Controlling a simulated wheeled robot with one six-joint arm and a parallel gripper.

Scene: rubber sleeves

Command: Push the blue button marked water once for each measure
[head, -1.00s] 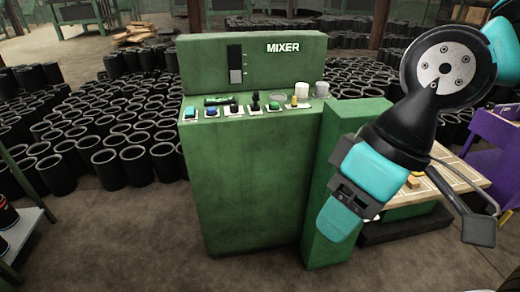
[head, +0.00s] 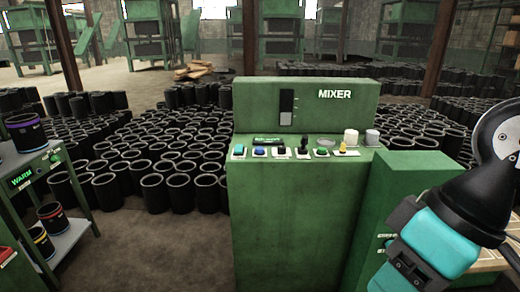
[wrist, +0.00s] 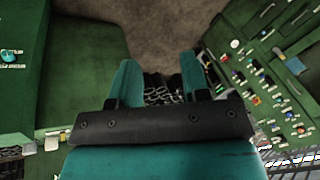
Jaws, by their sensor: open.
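The green mixer (head: 290,225) stands mid-picture in the head view, with a row of controls on its top ledge. A blue button (head: 260,152) is second from the left, on a white plate; its marking is too small to read. A teal button (head: 239,151) sits to its left. My gripper (head: 388,280) is at the lower right of the head view, well apart from the buttons and pointing down. In the wrist view my gripper (wrist: 160,82) is open, with nothing between its fingers. A teal button shows at that view's left edge (wrist: 10,55).
A lower green cabinet (head: 415,190) adjoins the mixer on the right. A black lever (head: 303,144), a green knob (head: 321,152) and a white cup (head: 350,137) share the ledge. A shelf (head: 75,235) with sleeves stands left. A panel with several buttons (wrist: 285,95) fills the wrist view's right.

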